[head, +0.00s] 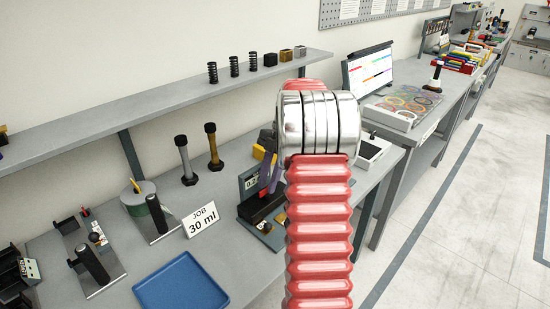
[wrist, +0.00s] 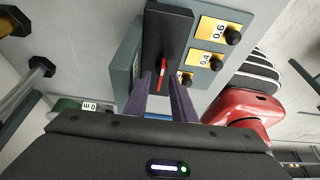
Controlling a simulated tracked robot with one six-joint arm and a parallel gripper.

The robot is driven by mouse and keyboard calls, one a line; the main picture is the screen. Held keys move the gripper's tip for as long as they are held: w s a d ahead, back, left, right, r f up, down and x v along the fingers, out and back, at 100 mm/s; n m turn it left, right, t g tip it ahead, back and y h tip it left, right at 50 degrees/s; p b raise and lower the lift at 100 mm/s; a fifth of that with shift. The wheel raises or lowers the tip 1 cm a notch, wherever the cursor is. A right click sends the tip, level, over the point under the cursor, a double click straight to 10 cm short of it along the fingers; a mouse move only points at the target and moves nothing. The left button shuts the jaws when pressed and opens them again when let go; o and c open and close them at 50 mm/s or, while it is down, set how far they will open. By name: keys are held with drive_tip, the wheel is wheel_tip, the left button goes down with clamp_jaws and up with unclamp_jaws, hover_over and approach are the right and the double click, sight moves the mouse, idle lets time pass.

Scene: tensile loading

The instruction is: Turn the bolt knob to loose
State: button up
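In the wrist view, a black panel (wrist: 165,28) on a grey instrument carries a slim red piece (wrist: 163,75), which may be the bolt knob or its pointer. My gripper (wrist: 161,80) has two purple fingers standing apart, one on each side of the red piece. I see no clear contact, and the fingers hide the area below it. In the head view, the instrument (head: 250,183) with a small display stands on the bench. My red arm hides much of it, and a purple finger (head: 266,174) shows in front of it.
Beside the black panel are black pegs (wrist: 232,36) with yellow labels reading 0.6 and 0.4. A shelf (head: 170,97) runs above.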

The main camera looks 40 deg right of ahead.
drive_tip(key=v, duration=1.2)
drive_tip(key=shift+d+r, duration=0.2)
drive_tip(key=shift+r, duration=0.15)
